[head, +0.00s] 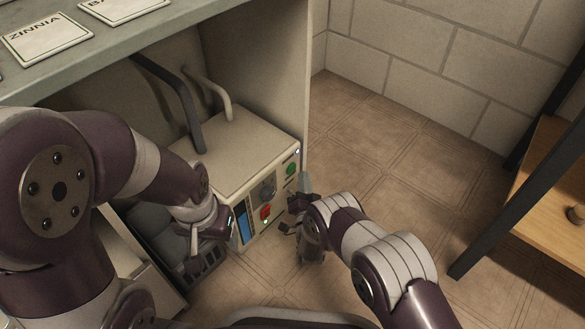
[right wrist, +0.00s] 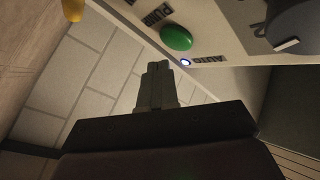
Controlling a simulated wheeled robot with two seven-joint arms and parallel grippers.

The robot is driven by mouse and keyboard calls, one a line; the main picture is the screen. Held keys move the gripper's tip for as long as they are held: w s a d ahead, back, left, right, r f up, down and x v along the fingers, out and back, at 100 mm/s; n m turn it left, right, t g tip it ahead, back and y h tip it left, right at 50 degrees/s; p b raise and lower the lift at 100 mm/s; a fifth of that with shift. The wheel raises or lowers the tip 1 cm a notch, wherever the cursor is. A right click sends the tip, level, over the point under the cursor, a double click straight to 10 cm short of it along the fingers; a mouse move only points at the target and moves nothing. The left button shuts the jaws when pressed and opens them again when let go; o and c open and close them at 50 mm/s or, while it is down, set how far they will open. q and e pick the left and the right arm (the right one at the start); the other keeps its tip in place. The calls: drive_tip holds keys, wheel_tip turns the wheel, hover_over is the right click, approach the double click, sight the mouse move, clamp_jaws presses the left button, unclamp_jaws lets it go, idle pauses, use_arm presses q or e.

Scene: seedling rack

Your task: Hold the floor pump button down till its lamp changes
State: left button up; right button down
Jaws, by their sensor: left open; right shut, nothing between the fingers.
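The pump unit (head: 235,150) is a beige box on the floor under the bench. Its front panel carries a green button (head: 291,169), which also shows in the right wrist view (right wrist: 176,38) beside the word PUMP. A small lamp (right wrist: 186,63) beside the word AUTO glows bluish white; it also shows in the head view (head: 298,151). My right gripper (head: 304,182) is shut and empty just in front of the panel. In the right wrist view its fingertips (right wrist: 157,66) appear apart from the green button. My left gripper (head: 226,224) is open near the panel's lower left.
The panel also has a dark dial (head: 268,190), a red button (head: 265,211) and a blue display (head: 243,226). A wooden shelf (head: 550,190) with dark posts is at the right. Tiled floor between is clear.

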drive_tip(key=shift+s+d+p, duration=0.5)
drive_tip(key=shift+s+d, duration=0.15)
drive_tip(key=shift+d, duration=0.25)
drive_tip(key=shift+s+d+p, duration=0.45)
drive_tip(key=shift+s+d, duration=0.15)
drive_tip(key=shift+d, duration=0.25)
